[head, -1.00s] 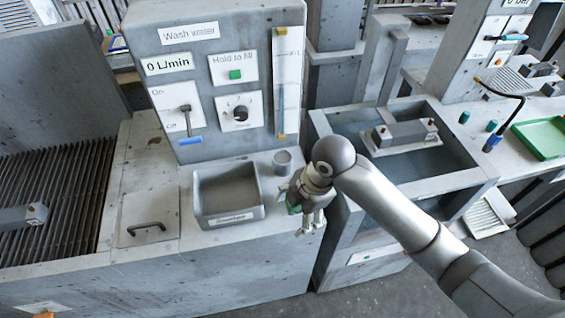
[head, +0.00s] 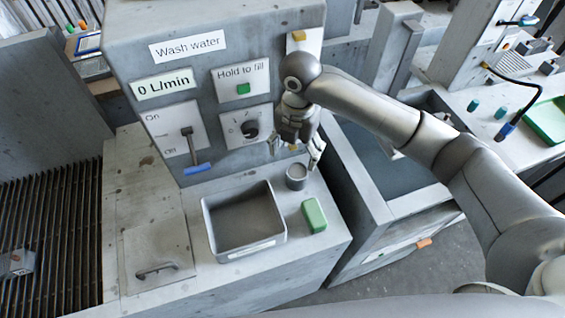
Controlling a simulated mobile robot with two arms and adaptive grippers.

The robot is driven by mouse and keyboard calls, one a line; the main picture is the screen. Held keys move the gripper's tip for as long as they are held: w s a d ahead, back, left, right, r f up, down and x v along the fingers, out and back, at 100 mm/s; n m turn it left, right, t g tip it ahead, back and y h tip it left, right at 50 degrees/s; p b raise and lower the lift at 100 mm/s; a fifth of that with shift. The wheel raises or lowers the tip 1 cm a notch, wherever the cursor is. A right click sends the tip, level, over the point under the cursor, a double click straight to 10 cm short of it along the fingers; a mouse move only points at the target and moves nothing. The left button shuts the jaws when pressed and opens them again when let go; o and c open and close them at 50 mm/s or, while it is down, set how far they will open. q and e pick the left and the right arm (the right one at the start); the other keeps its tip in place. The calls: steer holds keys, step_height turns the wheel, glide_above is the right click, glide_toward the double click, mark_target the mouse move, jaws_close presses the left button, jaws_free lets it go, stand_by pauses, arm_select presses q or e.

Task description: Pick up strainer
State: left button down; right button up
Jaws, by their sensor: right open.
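A small grey round cup (head: 296,177) stands on the bench between the wash-water panel and the tub; it is the likeliest strainer, but I cannot be sure. My right gripper (head: 294,152) is just above and behind it, fingers spread and pointing down, with nothing held. I cannot tell if a finger touches the cup's rim. A green block (head: 314,215) lies on the bench in front of the cup. My left gripper is out of view.
A grey open tray (head: 246,222), empty, sits left of the green block. The wash-water panel (head: 190,70) with its lever (head: 190,145) and knob rises behind. The hatch with a handle (head: 156,271) is at left. The tub (head: 375,195) is at right, partly hidden by my arm.

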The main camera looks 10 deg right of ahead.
mark_target(298, 170)
steer(key=shift+s+d+f+p, duration=0.1)
steer(key=shift+f+p, duration=0.05)
steer(key=shift+f, duration=0.45)
steer(key=shift+s+f+p, duration=0.1)
steer(key=shift+f+p, duration=0.05)
steer(key=shift+f, duration=0.4)
steer(key=f, duration=0.2)
steer(key=shift+s+d+f, duration=0.25)
steer(key=shift+s+f, duration=0.05)
steer(key=shift+f+p, duration=0.3)
steer(key=shift+p, duration=0.15)
step_height(298, 170, down, 4)
steer(key=shift+w+r+p, duration=0.1)
steer(key=shift+r+p, duration=0.05)
steer(key=shift+p, duration=0.7)
steer(key=shift+f, duration=0.5)
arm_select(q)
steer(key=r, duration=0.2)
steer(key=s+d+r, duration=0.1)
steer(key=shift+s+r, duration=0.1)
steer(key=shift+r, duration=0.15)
arm_select(e)
steer(key=shift+f, duration=0.1)
steer(key=c, duration=0.4)
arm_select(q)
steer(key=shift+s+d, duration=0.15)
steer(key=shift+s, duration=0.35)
arm_select(e)
steer(key=c, duration=0.8)
